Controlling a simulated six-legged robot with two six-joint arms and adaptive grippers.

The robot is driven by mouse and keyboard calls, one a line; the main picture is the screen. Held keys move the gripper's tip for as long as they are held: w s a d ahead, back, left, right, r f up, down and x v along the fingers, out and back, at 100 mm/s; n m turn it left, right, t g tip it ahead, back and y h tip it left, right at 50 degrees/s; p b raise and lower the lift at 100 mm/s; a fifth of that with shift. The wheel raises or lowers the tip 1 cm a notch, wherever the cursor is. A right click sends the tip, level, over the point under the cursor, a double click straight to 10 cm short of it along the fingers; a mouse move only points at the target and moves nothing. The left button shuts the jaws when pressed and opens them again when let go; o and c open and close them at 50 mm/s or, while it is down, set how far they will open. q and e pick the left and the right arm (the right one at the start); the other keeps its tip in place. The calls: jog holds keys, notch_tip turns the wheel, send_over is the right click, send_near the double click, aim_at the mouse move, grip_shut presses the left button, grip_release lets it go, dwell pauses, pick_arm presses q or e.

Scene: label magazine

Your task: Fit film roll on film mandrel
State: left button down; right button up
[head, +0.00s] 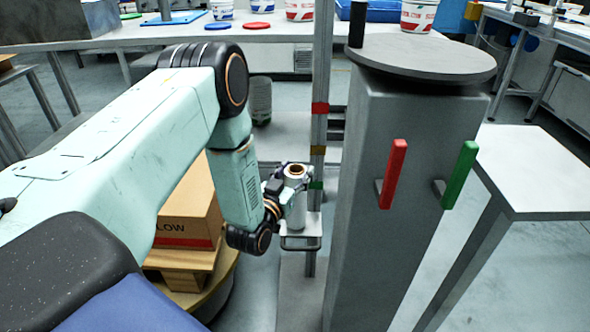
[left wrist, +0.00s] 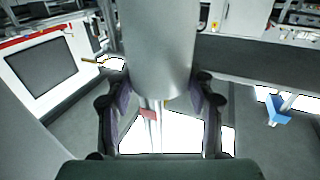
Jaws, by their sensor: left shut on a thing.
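The film roll (head: 297,212) is a pale upright cylinder with a brown core ring at its top. My left gripper (head: 289,178) is shut on it near its upper end. In the left wrist view the roll (left wrist: 157,45) fills the space between the dark fingers of my left gripper (left wrist: 155,95). The roll's lower end is at a small pale carriage plate (head: 313,228) on the banded metal mast (head: 319,130). Whether it touches the plate I cannot tell. No mandrel shows clearly; the roll may hide it. My right gripper is not in view.
A carton (head: 188,210) stands on a wooden pallet (head: 185,262) left of the roll. A grey pedestal (head: 385,150) with a red lever (head: 393,172) and a green lever (head: 460,175) stands close on the right. A pale table (head: 535,160) is farther right.

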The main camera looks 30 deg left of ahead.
pick_arm(q)
jog(key=shift+f, duration=0.25)
jog(key=shift+c, duration=2.1)
grip_release()
jog(key=shift+f, duration=0.1)
jog(key=s+d, duration=0.2)
jog(key=s, duration=0.9)
jog(key=shift+s, duration=0.4)
jog(key=shift+w, duration=0.1)
